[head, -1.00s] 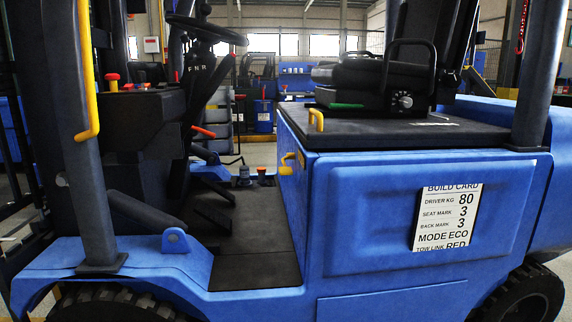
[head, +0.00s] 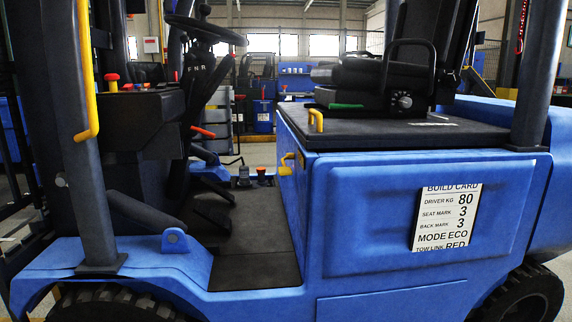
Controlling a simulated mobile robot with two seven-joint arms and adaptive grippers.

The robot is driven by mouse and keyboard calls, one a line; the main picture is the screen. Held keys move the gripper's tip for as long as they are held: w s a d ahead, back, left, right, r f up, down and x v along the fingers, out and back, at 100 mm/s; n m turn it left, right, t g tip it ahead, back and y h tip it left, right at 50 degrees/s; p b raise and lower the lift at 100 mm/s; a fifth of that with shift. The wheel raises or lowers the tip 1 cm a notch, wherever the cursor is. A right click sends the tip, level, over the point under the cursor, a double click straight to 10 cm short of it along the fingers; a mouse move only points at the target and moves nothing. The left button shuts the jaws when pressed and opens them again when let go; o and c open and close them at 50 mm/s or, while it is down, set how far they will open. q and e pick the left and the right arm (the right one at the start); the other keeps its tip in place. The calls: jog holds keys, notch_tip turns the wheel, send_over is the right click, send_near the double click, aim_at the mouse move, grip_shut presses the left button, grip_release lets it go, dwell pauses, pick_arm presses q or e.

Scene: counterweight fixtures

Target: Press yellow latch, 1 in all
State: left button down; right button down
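In the head view a blue forklift fills the picture. A small yellow latch (head: 287,162) sits on the left side of the blue seat box, just below its top edge. A yellow handle (head: 316,120) stands on the black lid of the seat box, near its left edge. The lid lies flat on the box. I cannot tell from this view which yellow part the task means. Neither of my grippers shows in the view.
A black seat (head: 375,80) stands on the lid. The build card (head: 446,218) is on the blue side panel. A steering wheel (head: 205,30) is at upper left, above an open floor (head: 250,235). A grey post with a yellow grab bar (head: 87,75) stands at left.

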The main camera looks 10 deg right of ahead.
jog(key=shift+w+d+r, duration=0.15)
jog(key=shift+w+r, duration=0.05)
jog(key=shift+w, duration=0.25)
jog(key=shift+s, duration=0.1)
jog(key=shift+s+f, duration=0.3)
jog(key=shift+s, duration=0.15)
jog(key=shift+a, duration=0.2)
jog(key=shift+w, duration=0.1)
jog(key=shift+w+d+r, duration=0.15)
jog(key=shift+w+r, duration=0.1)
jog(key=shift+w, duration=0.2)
